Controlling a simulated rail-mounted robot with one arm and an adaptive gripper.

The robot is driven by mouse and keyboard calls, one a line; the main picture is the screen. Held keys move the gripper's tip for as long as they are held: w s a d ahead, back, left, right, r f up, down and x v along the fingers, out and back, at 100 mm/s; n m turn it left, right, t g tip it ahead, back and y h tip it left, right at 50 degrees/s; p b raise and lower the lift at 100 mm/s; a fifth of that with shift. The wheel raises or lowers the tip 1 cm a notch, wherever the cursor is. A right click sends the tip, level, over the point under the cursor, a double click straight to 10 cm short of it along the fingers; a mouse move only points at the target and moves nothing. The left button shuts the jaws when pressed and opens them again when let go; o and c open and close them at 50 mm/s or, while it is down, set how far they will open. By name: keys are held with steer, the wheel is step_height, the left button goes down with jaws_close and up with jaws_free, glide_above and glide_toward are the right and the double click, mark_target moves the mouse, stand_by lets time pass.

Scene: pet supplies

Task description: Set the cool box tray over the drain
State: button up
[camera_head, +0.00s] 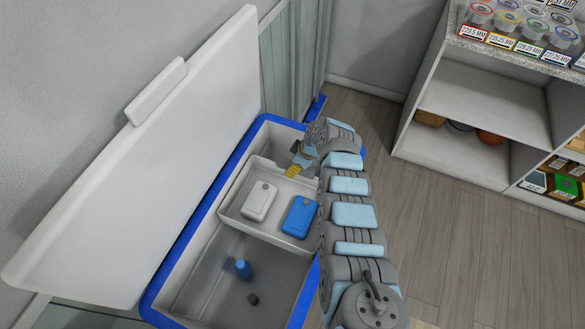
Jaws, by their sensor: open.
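The cool box (192,241) stands open, with a blue rim and pale inner walls. The white tray (262,236) sits across its far part. It holds a white pack (259,201) and a blue pack (299,217). A small dark round spot (252,299), which looks like the drain, shows on the bare floor in the near part, clear of the tray. My gripper (291,172) is open and over the tray's far end, by its far wall. Whether it touches the tray cannot be told. My arm hides the tray's right side and part of the box's right rim.
The raised white lid (150,160) leans along the left side. A shelf unit (480,95) with goods stands at the right. The wooden floor (440,230) between is clear.

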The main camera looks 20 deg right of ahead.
steer(key=shift+w+a+f+b, duration=0.1)
steer(key=shift+a+f+b, duration=0.2)
steer(key=shift+f, duration=0.4)
steer(key=shift+d, duration=0.1)
jaws_close()
